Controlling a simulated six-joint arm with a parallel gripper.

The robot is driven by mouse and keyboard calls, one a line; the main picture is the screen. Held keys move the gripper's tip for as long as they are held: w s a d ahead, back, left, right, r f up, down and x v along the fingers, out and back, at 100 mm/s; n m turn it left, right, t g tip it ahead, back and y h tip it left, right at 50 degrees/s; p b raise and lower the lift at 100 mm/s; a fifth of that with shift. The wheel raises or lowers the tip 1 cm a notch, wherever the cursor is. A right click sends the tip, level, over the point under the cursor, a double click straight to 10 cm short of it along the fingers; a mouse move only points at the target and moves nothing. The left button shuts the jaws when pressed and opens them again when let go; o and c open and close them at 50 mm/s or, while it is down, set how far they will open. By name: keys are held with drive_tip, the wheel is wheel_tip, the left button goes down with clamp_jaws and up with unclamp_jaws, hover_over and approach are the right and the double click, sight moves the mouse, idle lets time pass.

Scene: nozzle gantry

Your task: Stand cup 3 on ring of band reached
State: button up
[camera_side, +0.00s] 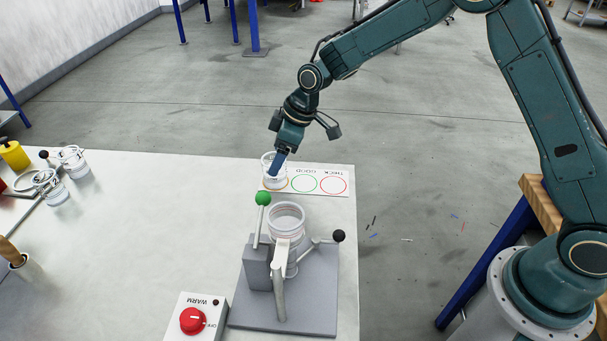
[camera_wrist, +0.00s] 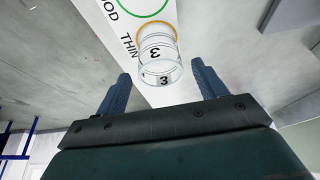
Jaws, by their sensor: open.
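Cup 3 (camera_wrist: 158,55), a clear cup with a "3" on it, stands on the orange ring (camera_wrist: 150,26) of the white card, by the word THIN. In the side view the cup (camera_side: 267,164) is partly hidden by my gripper. My gripper (camera_side: 278,166) is open at the cup. In the wrist view the two blue fingers (camera_wrist: 160,80) are spread, with the cup between and beyond their tips and a gap at each side. The card (camera_side: 345,171) also bears a green ring (camera_side: 304,184) and a red ring (camera_side: 334,185).
A grey stand (camera_side: 320,290) holding a clear vessel (camera_side: 287,213) is in front of the card, with a green-knobbed lever (camera_side: 263,198) and a black knob (camera_side: 338,236). A WARM box (camera_side: 210,318) has a red knob. Other clear cups (camera_side: 72,160) are at left. The table's middle is clear.

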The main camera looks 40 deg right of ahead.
drive_tip(key=v, duration=0.6)
drive_tip(key=shift+r, duration=0.25)
drive_tip(key=shift+s+d, duration=0.1)
drive_tip(key=s+d+r+m+t+h, duration=0.15)
drive_tip(key=s+d+r+m, duration=0.4)
drive_tip(key=s+r, duration=0.95)
drive_tip(key=s+d+m+h, duration=0.1)
drive_tip(key=s+d, duration=0.2)
drive_tip(key=s, duration=0.6)
drive_tip(key=s+d+m, duration=0.2)
drive_tip(key=s+d, duration=0.1)
drive_tip(key=s, duration=0.7)
drive_tip(key=shift+s+d+f+t+h, duration=0.3)
drive_tip(key=shift+f+t+h, duration=0.05)
drive_tip(key=shift+f+t, duration=0.1)
